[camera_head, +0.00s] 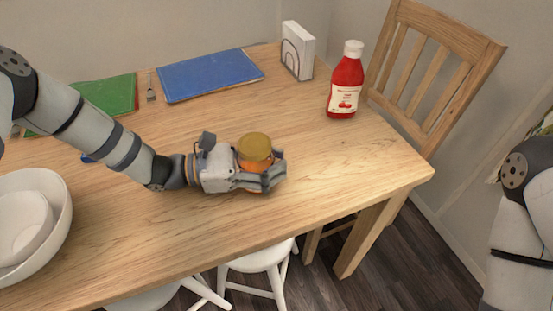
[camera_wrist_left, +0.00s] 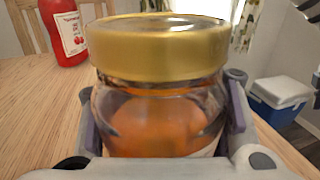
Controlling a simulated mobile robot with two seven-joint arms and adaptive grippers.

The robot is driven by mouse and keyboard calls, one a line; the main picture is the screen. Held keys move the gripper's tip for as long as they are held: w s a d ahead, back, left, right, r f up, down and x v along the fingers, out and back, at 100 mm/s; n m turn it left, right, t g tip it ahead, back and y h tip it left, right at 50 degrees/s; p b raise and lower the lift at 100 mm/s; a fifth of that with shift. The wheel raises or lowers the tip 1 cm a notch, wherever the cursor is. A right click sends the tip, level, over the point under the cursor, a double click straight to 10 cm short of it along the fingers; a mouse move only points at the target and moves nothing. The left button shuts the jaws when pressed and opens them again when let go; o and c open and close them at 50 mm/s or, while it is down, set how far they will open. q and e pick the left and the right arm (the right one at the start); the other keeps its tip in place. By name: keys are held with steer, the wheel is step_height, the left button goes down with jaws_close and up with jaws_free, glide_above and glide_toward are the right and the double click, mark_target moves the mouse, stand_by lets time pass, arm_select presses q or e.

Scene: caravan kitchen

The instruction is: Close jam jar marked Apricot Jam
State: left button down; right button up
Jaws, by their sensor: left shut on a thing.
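The jam jar (camera_head: 250,165) is a glass jar with orange contents, upright on the table near its front right part. A gold lid (camera_head: 255,147) sits on its top; whether it is screwed tight I cannot tell. My left gripper (camera_head: 268,176) is shut around the jar's body, below the lid. In the left wrist view the gold lid (camera_wrist_left: 158,48) and the orange jar body (camera_wrist_left: 155,120) fill the middle, with a finger on each side. The label is mostly hidden, so its words cannot be read. Only part of my right arm shows at the right edge; its gripper is out of view.
A red sauce bottle (camera_head: 345,85) and a napkin holder (camera_head: 297,52) stand at the back right. Blue (camera_head: 208,74) and green (camera_head: 105,95) placemats lie at the back. White bowls (camera_head: 62,215) are at the left. The table (camera_head: 340,165) right of the jar is clear. A chair (camera_head: 430,70) stands beyond.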

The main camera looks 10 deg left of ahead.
arm_select(q)
steer(key=shift+f, duration=0.2)
steer(key=c, duration=0.6)
jaws_free()
steer(key=shift+r, duration=0.35)
steer(key=v, duration=0.7)
steer(key=shift+a+f, duration=0.1)
steer(key=shift+a, duration=0.2)
